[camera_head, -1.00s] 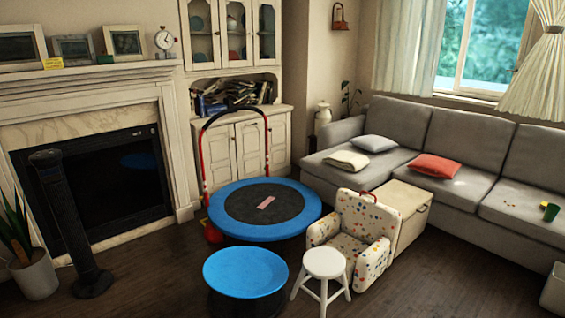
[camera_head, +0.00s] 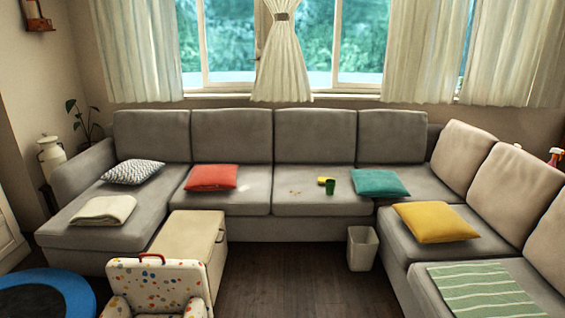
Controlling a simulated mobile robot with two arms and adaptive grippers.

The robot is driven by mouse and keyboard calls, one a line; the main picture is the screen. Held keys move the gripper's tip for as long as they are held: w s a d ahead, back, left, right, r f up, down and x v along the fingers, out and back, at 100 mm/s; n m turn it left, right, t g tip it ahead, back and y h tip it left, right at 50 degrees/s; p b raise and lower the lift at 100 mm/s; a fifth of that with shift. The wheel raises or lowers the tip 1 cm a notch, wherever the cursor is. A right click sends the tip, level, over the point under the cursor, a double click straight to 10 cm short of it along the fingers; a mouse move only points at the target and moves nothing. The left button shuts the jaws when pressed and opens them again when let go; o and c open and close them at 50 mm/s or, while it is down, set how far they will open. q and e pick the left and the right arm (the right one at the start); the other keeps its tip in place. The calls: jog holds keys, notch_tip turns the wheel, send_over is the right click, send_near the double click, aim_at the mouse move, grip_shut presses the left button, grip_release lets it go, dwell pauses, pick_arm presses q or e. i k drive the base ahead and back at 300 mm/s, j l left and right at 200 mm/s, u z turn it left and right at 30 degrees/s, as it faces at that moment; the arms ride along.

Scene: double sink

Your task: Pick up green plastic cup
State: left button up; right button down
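A small green cup (camera_head: 330,187) stands on the seat of the grey sectional sofa (camera_head: 298,205), a little right of the middle of the head view. A small yellow item (camera_head: 322,180) lies just left of it, and a teal cushion (camera_head: 379,183) is close on its right. A few small crumb-like specks lie on the seat to the cup's left. Neither of my grippers shows in the head view.
A white bin (camera_head: 362,248) stands on the floor before the sofa. A cream chest (camera_head: 188,240), a dotted armchair (camera_head: 155,287) and a blue trampoline (camera_head: 75,290) fill the lower left. Dark floor (camera_head: 280,270) between chest and bin is clear.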

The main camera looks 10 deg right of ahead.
aim_at(330, 182)
jog(key=i+l+z, duration=0.15)
jog(key=i+z, duration=0.15)
jog(key=i, duration=0.25)
jog(key=i+z, duration=0.3)
jog(key=i, duration=0.25)
jog(key=i+j+z, duration=0.1)
jog(key=i+z, duration=0.2)
jog(key=i, duration=0.25)
jog(key=i+j+z, duration=0.3)
jog(key=i, duration=0.2)
